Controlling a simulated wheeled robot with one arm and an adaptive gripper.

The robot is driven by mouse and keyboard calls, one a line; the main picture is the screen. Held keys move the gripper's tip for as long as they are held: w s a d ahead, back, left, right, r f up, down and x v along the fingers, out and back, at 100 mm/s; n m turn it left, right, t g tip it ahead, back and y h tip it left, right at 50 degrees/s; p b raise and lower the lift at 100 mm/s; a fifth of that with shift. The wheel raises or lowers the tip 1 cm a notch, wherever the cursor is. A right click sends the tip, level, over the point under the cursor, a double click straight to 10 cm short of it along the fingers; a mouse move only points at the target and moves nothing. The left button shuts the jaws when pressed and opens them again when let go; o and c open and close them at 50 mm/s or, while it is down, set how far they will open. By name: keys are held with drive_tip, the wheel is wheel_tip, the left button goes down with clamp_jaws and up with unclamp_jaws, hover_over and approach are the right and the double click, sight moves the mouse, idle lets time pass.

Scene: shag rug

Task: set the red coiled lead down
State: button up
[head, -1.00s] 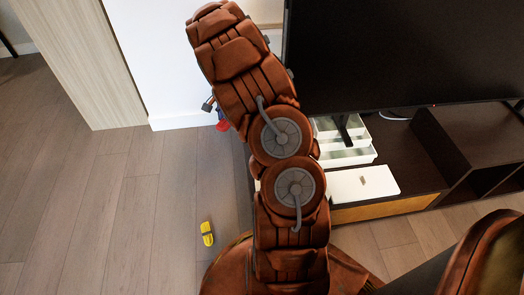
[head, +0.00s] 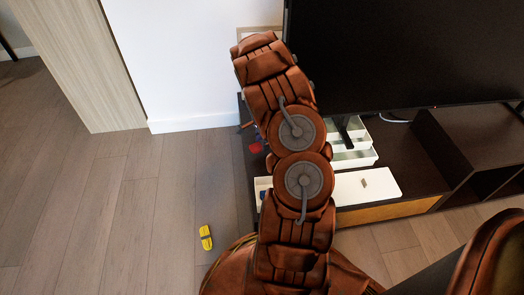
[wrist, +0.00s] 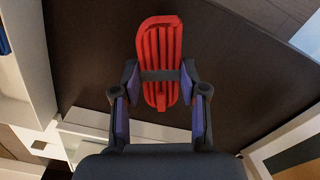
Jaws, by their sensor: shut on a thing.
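The red coiled lead (wrist: 163,36) is a bundle of long red loops with a dark band across its middle. In the wrist view my gripper (wrist: 160,76) is shut on it, one finger on each side near the band. A dark brown surface lies beneath the lead; I cannot tell whether they touch. In the head view a small red part of the lead (head: 256,148) shows left of my arm, by the left end of the dark TV stand (head: 397,150). My arm hides most of my gripper there.
On the stand are white open trays (head: 358,158), a flat white box (head: 350,190) and a large black TV (head: 400,50). A white container (head: 261,183) shows partly behind my arm. A yellow object (head: 206,238) lies on the wood floor, which is otherwise clear at left.

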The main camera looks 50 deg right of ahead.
drive_tip(key=shift+f+b, duration=0.55)
drive_tip(key=shift+f, duration=1.4)
drive_tip(key=shift+f, duration=0.15)
drive_tip(key=o, duration=1.1)
drive_tip(key=shift+o, duration=0.2)
